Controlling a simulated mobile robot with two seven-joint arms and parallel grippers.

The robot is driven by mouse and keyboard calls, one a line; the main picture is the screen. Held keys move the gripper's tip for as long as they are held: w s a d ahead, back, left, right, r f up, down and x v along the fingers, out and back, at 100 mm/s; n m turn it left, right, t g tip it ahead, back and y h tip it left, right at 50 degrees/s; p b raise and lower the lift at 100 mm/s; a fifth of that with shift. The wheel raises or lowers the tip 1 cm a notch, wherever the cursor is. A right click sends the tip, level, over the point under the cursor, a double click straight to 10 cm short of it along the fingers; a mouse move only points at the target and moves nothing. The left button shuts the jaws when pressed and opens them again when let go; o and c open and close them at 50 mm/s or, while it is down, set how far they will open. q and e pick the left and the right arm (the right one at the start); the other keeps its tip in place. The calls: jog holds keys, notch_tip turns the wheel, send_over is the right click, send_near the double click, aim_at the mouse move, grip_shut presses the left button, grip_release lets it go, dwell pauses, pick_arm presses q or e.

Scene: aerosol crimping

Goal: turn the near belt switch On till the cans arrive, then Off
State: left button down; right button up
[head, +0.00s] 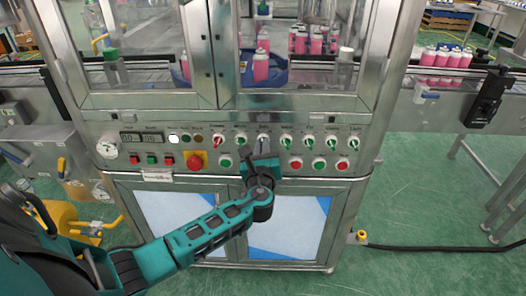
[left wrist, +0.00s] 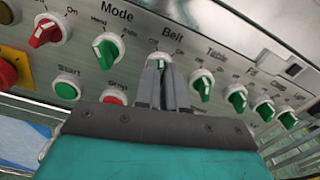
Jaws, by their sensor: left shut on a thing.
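The belt switch (left wrist: 160,62) is under the "Belt" label in the left wrist view, between the Mode switch and the Table switch. Its white rim and a bit of green show; the fingers hide most of its handle, so its exact setting cannot be read. In the head view the belt switch (head: 263,140) is in the middle of the panel's upper row. My left gripper (left wrist: 166,82) is shut on its handle. Pink cans (head: 445,58) stand on the belt at the right. More pink cans (head: 261,66) stand inside the machine. My right gripper is not in view.
The Mode switch (left wrist: 107,48) and Table switch (left wrist: 202,83) are close on either side. Red and green push buttons (head: 320,164) line the row below. A red emergency stop (head: 195,161) on yellow is at the left. Green floor (head: 420,200) is open at the right.

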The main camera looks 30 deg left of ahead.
pick_arm(q)
jog(key=n+b, duration=0.1)
jog(key=n, duration=0.2)
jog(key=shift+f, duration=0.1)
jog(key=shift+n, duration=0.3)
jog(key=shift+b, duration=0.3)
jog(key=c, duration=1.2)
grip_release()
jog(key=shift+s, duration=0.15)
jog(key=v, duration=1.2)
jog(key=shift+s+d+p, duration=0.15)
jog(key=shift+s+p, duration=0.15)
jog(key=shift+s, duration=0.1)
